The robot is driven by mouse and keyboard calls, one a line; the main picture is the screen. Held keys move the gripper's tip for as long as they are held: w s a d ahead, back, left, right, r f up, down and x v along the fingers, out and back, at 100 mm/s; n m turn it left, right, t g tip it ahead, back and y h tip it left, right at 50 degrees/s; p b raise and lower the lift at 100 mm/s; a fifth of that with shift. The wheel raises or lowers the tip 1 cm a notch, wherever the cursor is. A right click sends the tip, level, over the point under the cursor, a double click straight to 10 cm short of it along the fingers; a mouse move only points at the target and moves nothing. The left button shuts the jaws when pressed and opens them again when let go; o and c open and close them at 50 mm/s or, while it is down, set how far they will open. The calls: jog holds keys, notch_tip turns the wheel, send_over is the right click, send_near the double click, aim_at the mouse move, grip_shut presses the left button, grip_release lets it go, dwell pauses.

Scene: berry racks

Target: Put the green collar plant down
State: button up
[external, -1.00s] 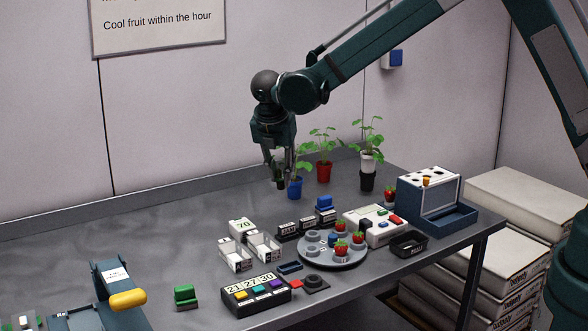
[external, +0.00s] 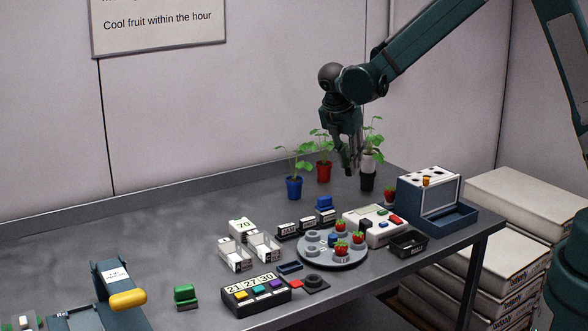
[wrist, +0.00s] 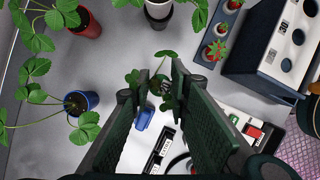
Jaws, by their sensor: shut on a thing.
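My gripper (external: 348,168) is over the back right of the table, pointing down, close in front of the plants there. In the wrist view my gripper (wrist: 162,80) has its two fingers close together around a small leafy green plant (wrist: 161,88). Leaves stick out between and beyond the fingertips. The fingers hide most of this plant, and I cannot make out its collar. In the external view the held plant is hard to tell from the dark fingers.
A blue pot plant (external: 294,187), a red pot plant (external: 324,172) and a plant in a white pot on a black one (external: 368,180) stand at the back. A grey round tray (external: 333,262) with strawberries and a blue rack (external: 440,205) are nearby. The left back table is clear.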

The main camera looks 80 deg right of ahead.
aim_at(347, 173)
jog(key=shift+f, duration=3.15)
jog(key=shift+f, duration=0.15)
jog(key=shift+f, duration=1.7)
jog(key=shift+f+b, duration=0.25)
jog(key=shift+b, duration=0.05)
jog(key=o, duration=0.8)
jog(key=shift+r, duration=0.1)
jog(key=shift+r, duration=0.2)
jog(key=v, duration=1.2)
jog(key=shift+w+a+f+p, duration=0.1)
jog(key=shift+p, duration=0.25)
